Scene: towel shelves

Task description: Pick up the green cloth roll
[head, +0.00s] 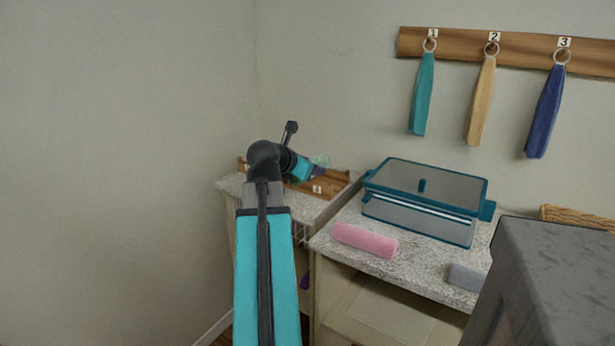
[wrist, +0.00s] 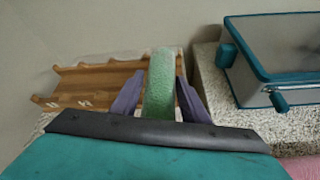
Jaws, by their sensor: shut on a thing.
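The green cloth roll (wrist: 159,88) is between the two purple fingers of my gripper (wrist: 160,100) in the wrist view. The fingers are shut on it, and it points away from the wrist. In the head view a small part of the green roll (head: 321,160) shows just beyond my gripper (head: 319,170). The rest of it is hidden behind my arm there. The roll is over or in front of a wooden rack (wrist: 98,82) at the back; I cannot tell whether it touches the rack.
A teal-edged box with a lid (head: 425,200) stands on the speckled counter (head: 335,235) to the right. A pink roll (head: 365,240) and a grey roll (head: 467,277) lie in front of it. Teal, tan and blue cloths hang from a numbered wall rail (head: 510,50).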

